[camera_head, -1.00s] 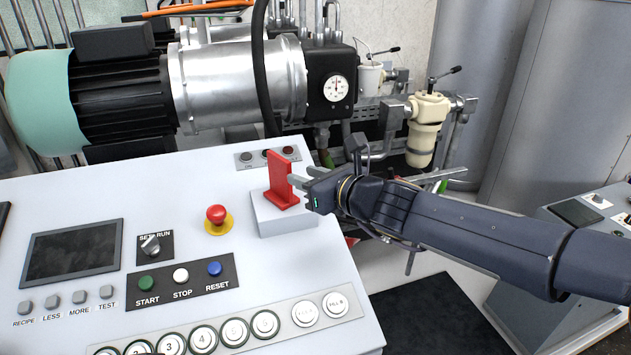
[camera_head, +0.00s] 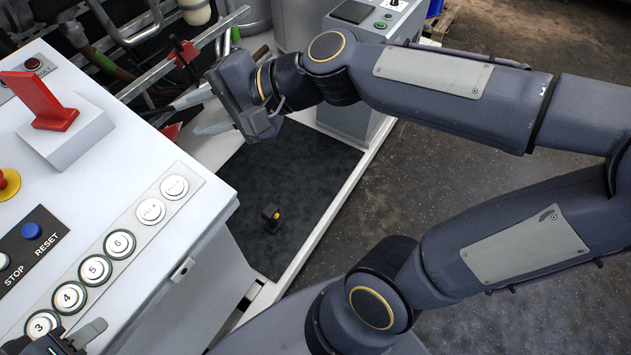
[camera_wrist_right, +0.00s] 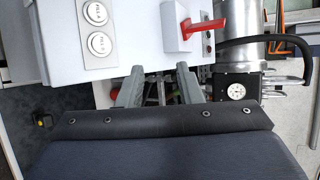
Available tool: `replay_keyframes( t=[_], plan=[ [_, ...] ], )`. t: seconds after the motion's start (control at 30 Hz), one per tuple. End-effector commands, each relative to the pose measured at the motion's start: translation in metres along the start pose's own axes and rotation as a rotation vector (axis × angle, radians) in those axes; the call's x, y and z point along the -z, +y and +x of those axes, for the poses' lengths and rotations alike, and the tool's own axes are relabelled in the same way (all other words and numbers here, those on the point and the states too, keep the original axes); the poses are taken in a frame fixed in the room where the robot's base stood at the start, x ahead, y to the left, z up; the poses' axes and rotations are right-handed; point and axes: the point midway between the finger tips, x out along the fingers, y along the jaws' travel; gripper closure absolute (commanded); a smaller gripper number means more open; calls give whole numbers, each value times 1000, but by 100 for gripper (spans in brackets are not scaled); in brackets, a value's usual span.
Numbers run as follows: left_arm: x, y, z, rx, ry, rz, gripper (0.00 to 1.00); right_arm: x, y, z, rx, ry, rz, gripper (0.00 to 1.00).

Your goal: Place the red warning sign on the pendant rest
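The red warning sign (camera_head: 40,101) stands upright on a white raised block (camera_head: 85,143) on the control panel. No gripper touches it. The sign (camera_wrist_right: 206,20) and the block (camera_wrist_right: 172,22) also show in the right wrist view. My right gripper (camera_head: 187,114) is beyond the panel's right edge, apart from the sign. In the right wrist view its two fingers (camera_wrist_right: 158,78) are spread with nothing between them. My left gripper (camera_head: 62,338) is partly in view at the bottom left, over the panel's near edge; its fingers are mostly cut off.
The panel (camera_head: 150,140) carries round numbered buttons (camera_head: 95,269), a blue button (camera_head: 32,230) and a red stop button (camera_head: 5,181). Pipes and rails (camera_head: 110,60) lie behind my right gripper. A dark mat (camera_head: 290,175) with a small black-and-yellow object (camera_head: 271,214) lies below.

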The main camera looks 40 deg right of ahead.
Motion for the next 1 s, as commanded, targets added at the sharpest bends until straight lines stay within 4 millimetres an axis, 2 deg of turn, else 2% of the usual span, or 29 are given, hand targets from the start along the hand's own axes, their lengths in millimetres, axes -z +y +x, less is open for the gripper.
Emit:
replay_keyframes(
  t=[0.03,0.2,0.3,0.4,0.53,1.0],
  plan=[
    [0,0,0,0,0,0,64,-1,30,-21,-69,30,-154,68],
    [0,0,0,0,0,0,64,0,127,-71,-357,67,-577,68],
    [0,0,0,0,0,0,64,2,167,-92,-495,67,-723,68],
    [0,0,0,0,0,0,64,3,189,-104,-580,60,-801,68],
    [0,0,0,0,0,0,64,4,199,-110,-620,56,-835,68],
    [0,0,0,0,0,0,64,4,198,-109,-617,56,-834,68]
  ],
)
